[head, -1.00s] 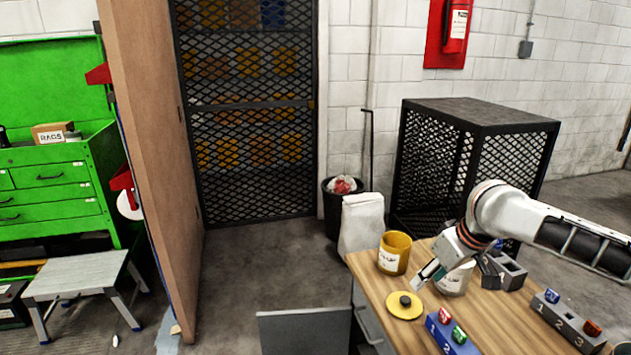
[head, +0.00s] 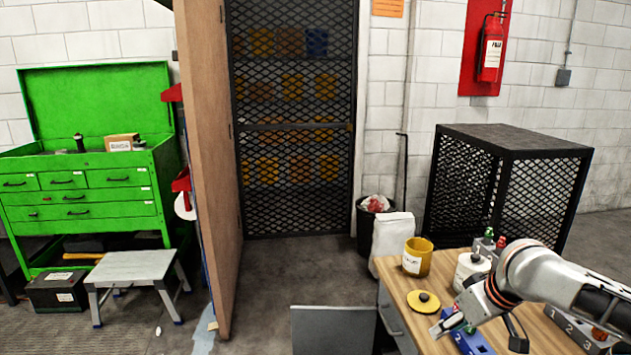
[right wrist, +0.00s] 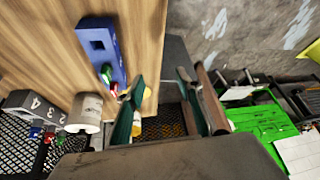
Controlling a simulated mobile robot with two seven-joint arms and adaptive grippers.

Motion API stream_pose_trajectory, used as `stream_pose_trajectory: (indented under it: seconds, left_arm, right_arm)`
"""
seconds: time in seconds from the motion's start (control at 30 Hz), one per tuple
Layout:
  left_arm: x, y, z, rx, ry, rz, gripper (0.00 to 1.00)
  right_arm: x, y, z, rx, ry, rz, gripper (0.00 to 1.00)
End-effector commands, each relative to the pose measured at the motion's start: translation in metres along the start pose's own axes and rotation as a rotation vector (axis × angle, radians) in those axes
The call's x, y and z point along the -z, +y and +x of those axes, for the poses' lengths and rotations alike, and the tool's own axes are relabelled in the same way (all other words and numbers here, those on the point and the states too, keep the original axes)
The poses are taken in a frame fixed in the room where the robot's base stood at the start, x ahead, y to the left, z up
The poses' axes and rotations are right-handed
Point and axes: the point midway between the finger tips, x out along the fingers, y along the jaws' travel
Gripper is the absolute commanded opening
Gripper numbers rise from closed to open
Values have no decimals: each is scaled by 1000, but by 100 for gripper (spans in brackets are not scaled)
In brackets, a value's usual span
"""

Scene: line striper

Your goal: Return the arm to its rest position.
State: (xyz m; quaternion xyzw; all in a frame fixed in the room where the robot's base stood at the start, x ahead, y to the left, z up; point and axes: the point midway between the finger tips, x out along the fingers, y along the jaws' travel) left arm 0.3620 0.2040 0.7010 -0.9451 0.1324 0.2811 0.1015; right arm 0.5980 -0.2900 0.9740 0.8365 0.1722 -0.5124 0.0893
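My right arm comes in from the right in the head view and reaches over the wooden workbench (head: 455,262). My right gripper (head: 442,327) is above the bench's front part, beside the blue numbered block (head: 474,344) and nearer than the yellow lid (head: 423,302). In the right wrist view the two fingers of the right gripper (right wrist: 160,92) stand apart with nothing held between them. The blue block (right wrist: 97,38) lies left of the fingers there. My left gripper is not in view.
A yellow can (head: 418,258) and a white can (head: 467,268) stand on the bench, near a grey numbered block (head: 572,322). A black mesh cage (head: 510,180) stands behind. A white bag (head: 392,240) is beside the bench. Open floor lies left of it.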

Motion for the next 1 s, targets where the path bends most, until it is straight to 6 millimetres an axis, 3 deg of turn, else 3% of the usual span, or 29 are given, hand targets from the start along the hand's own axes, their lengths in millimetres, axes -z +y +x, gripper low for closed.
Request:
stream_pose_trajectory:
  seconds: [0.2,0.4,0.6,0.77,1.0]
  left_arm:
    - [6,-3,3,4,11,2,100]
    - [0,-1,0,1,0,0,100]
    - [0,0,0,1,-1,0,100]
    - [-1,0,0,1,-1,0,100]
    - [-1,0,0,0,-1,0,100]
  right_arm:
    - [-7,-53,49,91,78,-57,36]
    - [-20,-113,94,183,201,-90,36]
    - [-42,-158,126,231,334,-81,36]
    - [-69,-178,144,222,427,-53,36]
    - [-132,-184,163,128,521,-6,36]
